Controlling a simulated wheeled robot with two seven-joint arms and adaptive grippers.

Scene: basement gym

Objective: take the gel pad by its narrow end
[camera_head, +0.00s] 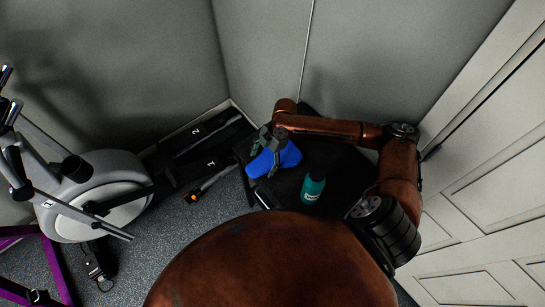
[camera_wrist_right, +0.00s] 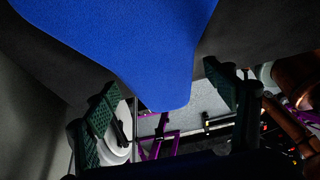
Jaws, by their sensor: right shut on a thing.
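The blue gel pad (camera_head: 280,158) is on the black stand (camera_head: 335,165) in the head view. In the right wrist view the pad (camera_wrist_right: 120,35) fills the upper middle and tapers to a narrow end between the two green finger pads. My left gripper is not in view.
A teal bottle (camera_head: 313,187) stands on the black stand, right of and nearer than the pad. Walls close in behind the stand. A grey exercise machine (camera_head: 97,190) and a purple frame (camera_head: 50,262) are at the left. A white panelled door (camera_head: 485,200) is at the right.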

